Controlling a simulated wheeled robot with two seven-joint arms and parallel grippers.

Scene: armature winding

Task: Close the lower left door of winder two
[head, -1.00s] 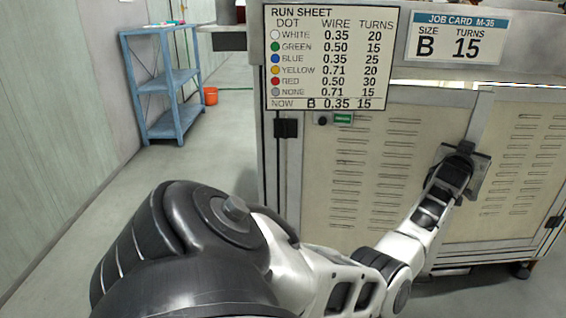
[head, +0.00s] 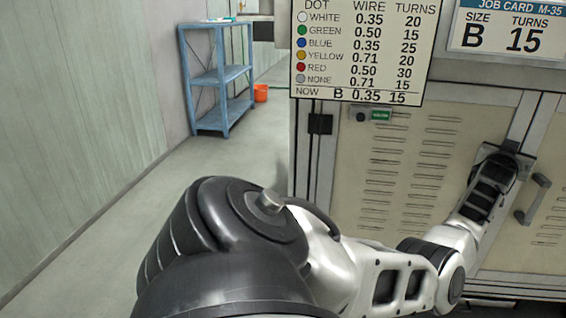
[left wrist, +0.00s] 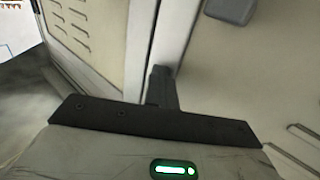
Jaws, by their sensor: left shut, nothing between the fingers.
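The cabinet's lower left door (head: 400,185) is a cream louvered panel, hinged at its left side. It looks nearly in line with the frame; I cannot tell whether a gap is left at its right edge. My left gripper (head: 507,152) is at the door's right edge, by the middle seam. In the left wrist view, my shut, empty fingers (left wrist: 160,76) point at the pale strip right of the louvered door (left wrist: 80,30); contact is unclear. My arm covers the door's lower right part. My right gripper is in neither view.
The right door (head: 550,225) has a grey bar handle (head: 533,200) close to my gripper. A run sheet (head: 362,50) and a job card (head: 512,30) are on the cabinet above. The left floor is clear.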

